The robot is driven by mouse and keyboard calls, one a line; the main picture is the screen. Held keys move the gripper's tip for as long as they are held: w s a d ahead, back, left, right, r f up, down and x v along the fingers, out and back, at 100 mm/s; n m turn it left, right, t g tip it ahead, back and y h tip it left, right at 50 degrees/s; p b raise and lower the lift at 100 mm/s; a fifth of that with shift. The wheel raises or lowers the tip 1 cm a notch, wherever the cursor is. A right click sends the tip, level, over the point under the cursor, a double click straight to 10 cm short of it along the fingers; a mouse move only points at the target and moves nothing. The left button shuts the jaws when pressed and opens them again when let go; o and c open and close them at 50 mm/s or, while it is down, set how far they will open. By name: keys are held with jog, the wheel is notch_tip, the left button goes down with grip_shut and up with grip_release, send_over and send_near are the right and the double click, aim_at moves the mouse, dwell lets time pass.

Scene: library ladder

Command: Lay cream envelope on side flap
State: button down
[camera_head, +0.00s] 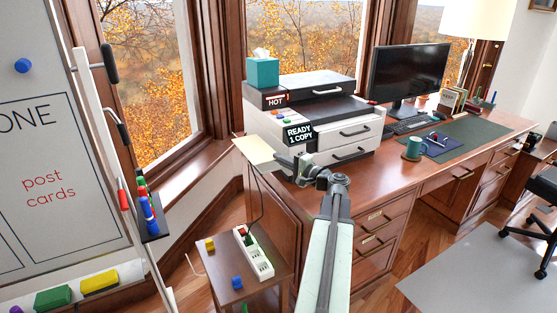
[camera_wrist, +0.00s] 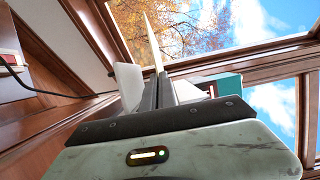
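The cream envelope (camera_head: 256,151) is a flat pale sheet at the end of my arm in the head view, to the left of the printer. My gripper (camera_head: 283,157) is shut on its right edge and holds it in the air. In the wrist view the envelope (camera_wrist: 153,42) shows nearly edge-on, rising from between the close dark fingers of my gripper (camera_wrist: 164,78). A low brown surface (camera_head: 217,262) beside the desk's left end looks like the side flap; I cannot be sure. The envelope is well above it.
A black cable hangs below the envelope. The printer (camera_head: 335,130) stands on the desk (camera_head: 388,183); a whiteboard (camera_head: 50,150) is left.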

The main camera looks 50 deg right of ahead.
jog(key=shift+s+d+f+b, duration=0.2)
jog(key=shift+d+f+b, duration=0.3)
jog(key=shift+f+b, duration=0.55)
jog(key=shift+s+d+f+b, duration=0.25)
jog(key=shift+d+f+b, duration=0.2)
jog(key=shift+f+b, duration=0.6)
jog(key=shift+s+d+f+b, duration=0.2)
jog(key=shift+d+f+b, duration=0.3)
jog(key=shift+f+b, duration=0.55)
jog(key=c, duration=2.1)
grip_release()
jog(key=o, duration=0.5)
jog(key=shift+s, duration=3.5)
